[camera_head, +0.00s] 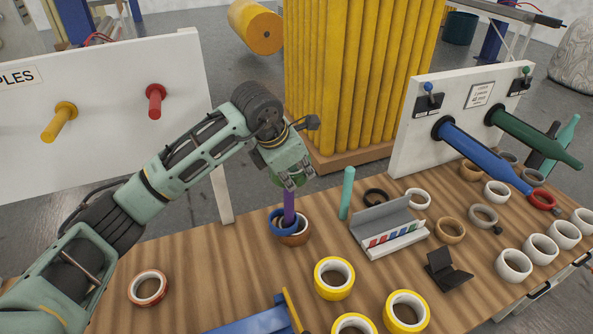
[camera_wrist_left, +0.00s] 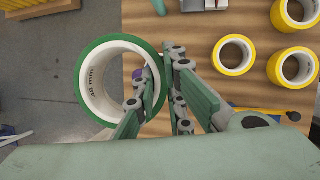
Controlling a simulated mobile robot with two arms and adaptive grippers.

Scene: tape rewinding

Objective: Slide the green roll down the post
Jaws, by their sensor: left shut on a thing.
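My left gripper (camera_head: 290,182) is over the upper end of the purple post (camera_head: 289,206), fingers pointing down. In the left wrist view, the gripper (camera_wrist_left: 155,90) is shut on the wall of the green roll (camera_wrist_left: 82,82), with one finger inside the ring and one outside. A bit of purple shows inside the ring beside the finger; whether the post is through the roll I cannot tell. In the head view, I cannot tell the green roll apart from the gripper. A blue roll (camera_head: 274,226) and a brown roll (camera_head: 301,239) are low at the post. My right gripper is not in view.
A teal post (camera_head: 347,192) and a grey box (camera_head: 388,228) with coloured labels stand to the right. Yellow rolls (camera_head: 320,282) and a blue tool (camera_head: 252,322) lie in front. A red-edged roll (camera_head: 135,291) is at left. Several white rolls (camera_head: 513,278) crowd the right.

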